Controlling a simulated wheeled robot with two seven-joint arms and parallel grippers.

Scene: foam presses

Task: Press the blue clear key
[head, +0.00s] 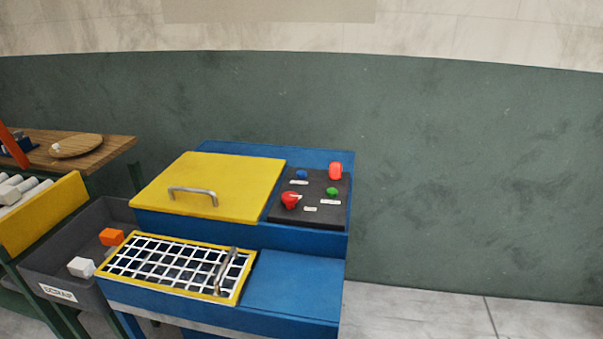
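The blue clear key (301,174) is a small round blue button at the upper left of a dark control panel (315,216). The panel sits on the right of the top of a blue foam press (295,279). A white label lies just below the key. Neither of my grippers is in the head view, and nothing covers the key.
Left of the panel is a yellow lid (215,176) with a metal handle (193,192). In front is a yellow-framed white grid guard (170,264) with its own handle. A grey scrap bin (50,262) and a wooden table (98,152) stand left. Floor at right is clear.

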